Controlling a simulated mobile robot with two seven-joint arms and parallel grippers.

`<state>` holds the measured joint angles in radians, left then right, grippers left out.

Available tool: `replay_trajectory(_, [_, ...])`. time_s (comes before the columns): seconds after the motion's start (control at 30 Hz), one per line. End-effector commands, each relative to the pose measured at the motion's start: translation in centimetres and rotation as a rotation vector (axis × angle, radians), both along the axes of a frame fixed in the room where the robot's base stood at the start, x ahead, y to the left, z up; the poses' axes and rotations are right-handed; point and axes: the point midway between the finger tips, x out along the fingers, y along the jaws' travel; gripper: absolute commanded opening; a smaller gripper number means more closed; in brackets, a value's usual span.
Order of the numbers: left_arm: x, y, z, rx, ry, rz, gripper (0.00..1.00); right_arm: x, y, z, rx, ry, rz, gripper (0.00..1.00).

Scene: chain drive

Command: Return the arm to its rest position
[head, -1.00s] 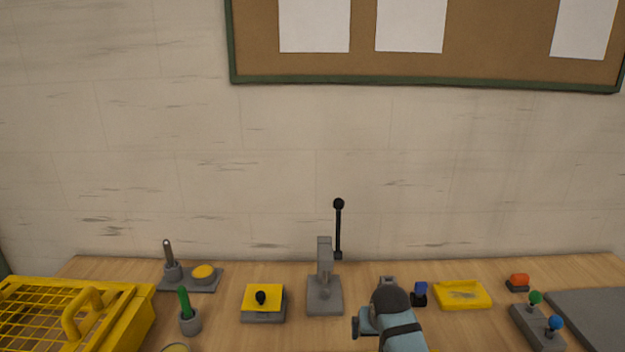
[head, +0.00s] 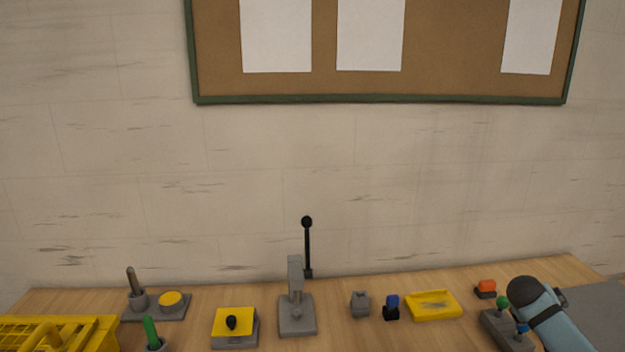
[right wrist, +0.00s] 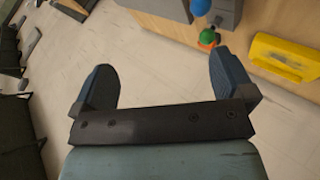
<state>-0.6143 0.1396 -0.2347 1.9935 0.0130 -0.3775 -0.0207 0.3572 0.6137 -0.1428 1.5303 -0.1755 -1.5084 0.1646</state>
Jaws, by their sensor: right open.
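My right arm comes in at the lower right of the head view, over the grey block with the green and blue knobs (head: 503,330). In the right wrist view my right gripper (right wrist: 165,85) is open and empty, its two dark fingers wide apart. Bare floor shows between and beyond the fingers, and the bench edge lies at the upper right. My left gripper is in neither view.
On the bench stand a grey lever press (head: 297,305), a yellow-topped block (head: 234,325), a yellow tray (head: 433,305), a small blue-topped part (head: 391,308) and an orange-topped part (head: 485,288). A yellow mesh guard (head: 90,330) is at the left.

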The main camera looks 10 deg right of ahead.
Motion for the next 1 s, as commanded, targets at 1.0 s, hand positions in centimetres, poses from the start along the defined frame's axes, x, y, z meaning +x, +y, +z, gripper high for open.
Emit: replay_trajectory(1.0, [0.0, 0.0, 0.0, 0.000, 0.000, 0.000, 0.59, -29.5, 27.5, -21.2, 0.409, -0.193, 1.032, 1.00])
